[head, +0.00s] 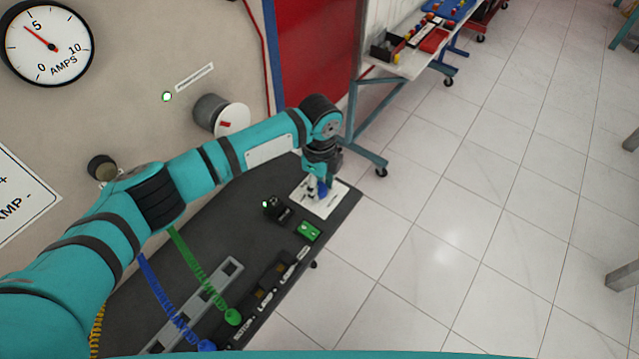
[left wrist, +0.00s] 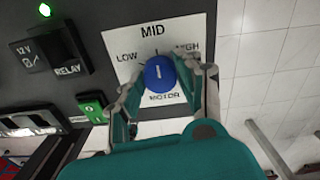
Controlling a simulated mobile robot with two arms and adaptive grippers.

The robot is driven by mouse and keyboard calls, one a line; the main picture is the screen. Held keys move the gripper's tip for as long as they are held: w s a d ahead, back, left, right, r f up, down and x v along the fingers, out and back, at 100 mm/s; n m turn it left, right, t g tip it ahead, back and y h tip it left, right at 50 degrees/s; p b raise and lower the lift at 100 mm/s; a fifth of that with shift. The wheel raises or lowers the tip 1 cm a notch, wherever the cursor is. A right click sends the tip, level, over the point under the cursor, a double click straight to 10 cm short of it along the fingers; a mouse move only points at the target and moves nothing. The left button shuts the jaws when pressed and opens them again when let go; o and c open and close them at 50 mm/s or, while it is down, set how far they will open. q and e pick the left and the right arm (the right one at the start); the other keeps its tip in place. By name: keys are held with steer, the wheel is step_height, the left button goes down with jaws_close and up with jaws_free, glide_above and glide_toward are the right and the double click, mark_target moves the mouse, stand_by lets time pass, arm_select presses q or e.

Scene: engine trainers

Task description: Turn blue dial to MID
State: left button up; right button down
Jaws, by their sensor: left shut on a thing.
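The blue dial (left wrist: 159,73) sits on a white plate (left wrist: 120,43) printed LOW at left, MID at the top, HIGH at right and MOTOR below. Its short white line looks nearly upright in the left wrist view, toward the MID word. My left gripper (left wrist: 161,78) has its two fingers around the dial, one on each side, and is shut on it. In the head view the left gripper (head: 320,187) reaches down over the white plate (head: 312,207), and the blue dial (head: 323,189) is partly hidden by it. My right gripper is not in view.
A black relay block (left wrist: 68,52) with a lit green lamp and a green block (left wrist: 92,107) stand beside the plate. Blue and green coiled cables (head: 200,270) cross the dark bench (head: 180,235). A white gauge (head: 48,42) hangs on the panel. Open tiled floor lies right.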

mark_target(320, 188)
arm_select(q)
steer(key=shift+w+r, duration=0.1)
steer(key=o, duration=1.1)
steer(key=shift+o, duration=0.2)
step_height(320, 188, up, 12)
